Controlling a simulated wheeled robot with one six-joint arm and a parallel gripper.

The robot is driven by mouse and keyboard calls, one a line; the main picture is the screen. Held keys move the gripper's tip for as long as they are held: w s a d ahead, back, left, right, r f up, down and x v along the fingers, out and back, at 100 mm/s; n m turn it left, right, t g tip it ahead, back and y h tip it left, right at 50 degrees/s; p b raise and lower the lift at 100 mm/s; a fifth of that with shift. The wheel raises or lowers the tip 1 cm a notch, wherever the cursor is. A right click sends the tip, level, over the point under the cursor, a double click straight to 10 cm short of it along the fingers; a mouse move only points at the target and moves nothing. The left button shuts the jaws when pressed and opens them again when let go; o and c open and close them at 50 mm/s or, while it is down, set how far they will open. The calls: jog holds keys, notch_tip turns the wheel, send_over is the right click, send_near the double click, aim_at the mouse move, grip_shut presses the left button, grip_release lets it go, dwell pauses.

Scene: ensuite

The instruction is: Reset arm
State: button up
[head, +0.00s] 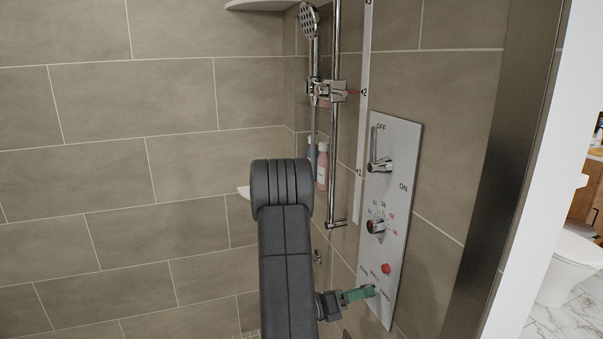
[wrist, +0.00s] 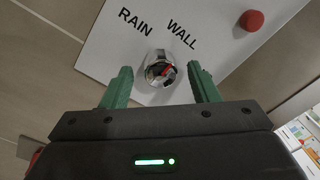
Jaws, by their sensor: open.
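My gripper (head: 358,294) is at the lower end of the white shower control panel (head: 385,262) in the head view. The fingers look apart from the knob, with a gap on both sides. The words RAIN and WALL are printed beside it. In the head view this knob is mostly hidden by the fingers.
A red button (head: 386,268), a chrome temperature knob (head: 376,226) and an OFF/ON lever (head: 380,165) sit higher on the panel. A chrome shower rail (head: 334,130) with a hand shower (head: 309,22) stands to its left. Bottles (head: 322,168) stand behind the rail.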

jog(key=m+b, duration=0.8)
jog(key=m, duration=0.1)
dwell(0.6)
